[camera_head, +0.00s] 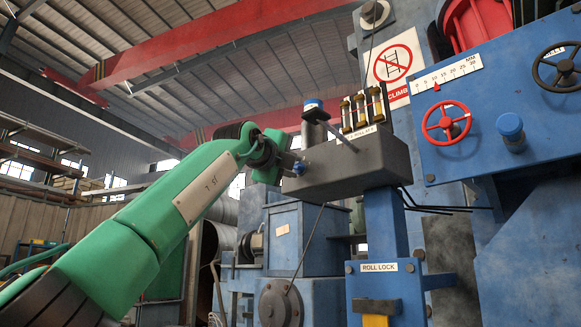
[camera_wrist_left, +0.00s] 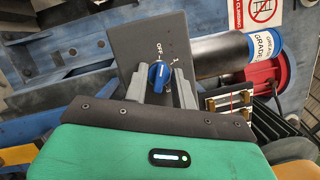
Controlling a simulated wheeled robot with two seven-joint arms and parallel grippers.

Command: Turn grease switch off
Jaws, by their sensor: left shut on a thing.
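The grease switch is a blue knob (camera_wrist_left: 159,77) on the face of a dark grey box (camera_wrist_left: 150,40). White "OFF" and "1" marks show beside it in the wrist view. The knob's exact setting I cannot tell. My left gripper (camera_wrist_left: 162,80) has its two grey fingers on either side of the knob, shut on it. In the head view, my left gripper (camera_head: 284,163) meets the left end of the grey box (camera_head: 350,165), and the blue knob (camera_head: 299,168) shows small at its tip. My right gripper is not in view.
A blue panel with a red handwheel (camera_head: 446,122) and a black handwheel (camera_head: 561,70) is at right. A blue "ROLL LOCK" post (camera_head: 385,240) stands below the box.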

